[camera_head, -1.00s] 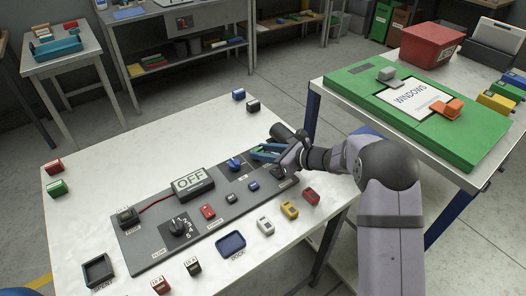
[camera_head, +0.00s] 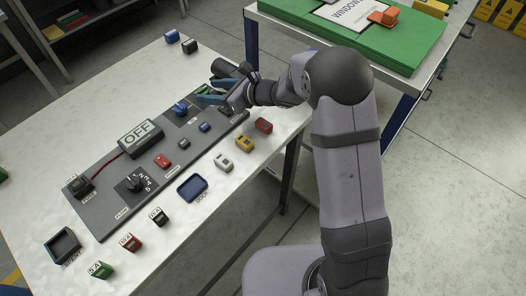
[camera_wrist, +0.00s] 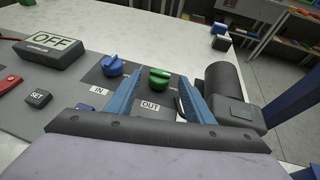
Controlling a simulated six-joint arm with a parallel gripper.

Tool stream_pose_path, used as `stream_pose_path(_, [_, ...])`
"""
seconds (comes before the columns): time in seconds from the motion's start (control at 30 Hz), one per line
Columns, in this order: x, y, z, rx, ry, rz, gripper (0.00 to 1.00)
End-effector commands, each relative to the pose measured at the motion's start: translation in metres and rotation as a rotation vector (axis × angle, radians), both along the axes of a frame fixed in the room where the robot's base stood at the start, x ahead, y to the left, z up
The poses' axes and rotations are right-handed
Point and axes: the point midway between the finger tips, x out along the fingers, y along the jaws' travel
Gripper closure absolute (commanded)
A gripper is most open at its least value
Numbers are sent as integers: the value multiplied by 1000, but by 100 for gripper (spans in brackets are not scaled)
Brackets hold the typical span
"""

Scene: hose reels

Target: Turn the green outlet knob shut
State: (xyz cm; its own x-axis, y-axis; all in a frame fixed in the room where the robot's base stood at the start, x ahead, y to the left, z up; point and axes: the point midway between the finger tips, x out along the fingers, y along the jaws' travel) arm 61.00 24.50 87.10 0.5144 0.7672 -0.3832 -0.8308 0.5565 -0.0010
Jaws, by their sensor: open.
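The green outlet knob (camera_wrist: 158,78) stands on the grey panel (camera_wrist: 68,107) behind the OUT label (camera_wrist: 151,106) in the wrist view. My gripper (camera_wrist: 160,80) is open, with one blue finger to each side of the knob in that view. I cannot tell whether the fingertips reach down around it or touch it. In the head view my gripper (camera_head: 208,92) is over the far right end of the panel, and the green knob is mostly hidden by the fingers. The blue inlet knob (camera_wrist: 113,66) is just left of my left finger, and also shows in the head view (camera_head: 180,108).
A dark cylindrical part (camera_wrist: 224,85) stands close to the right finger. The OFF display (camera_head: 140,138), a black selector dial (camera_head: 135,182) and small buttons sit on the panel. Coloured blocks, a blue dock tray (camera_head: 192,188) and a black tray (camera_head: 62,246) are on the white table.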

Motion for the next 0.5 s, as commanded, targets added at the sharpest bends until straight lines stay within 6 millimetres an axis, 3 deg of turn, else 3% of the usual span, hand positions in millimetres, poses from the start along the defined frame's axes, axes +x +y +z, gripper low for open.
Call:
stream_pose_path(0.27, [-26, -40, 19, 0, -1, -2, 52])
stream_pose_path(0.5, [-69, -39, 26, -168, -66, 174, 52])
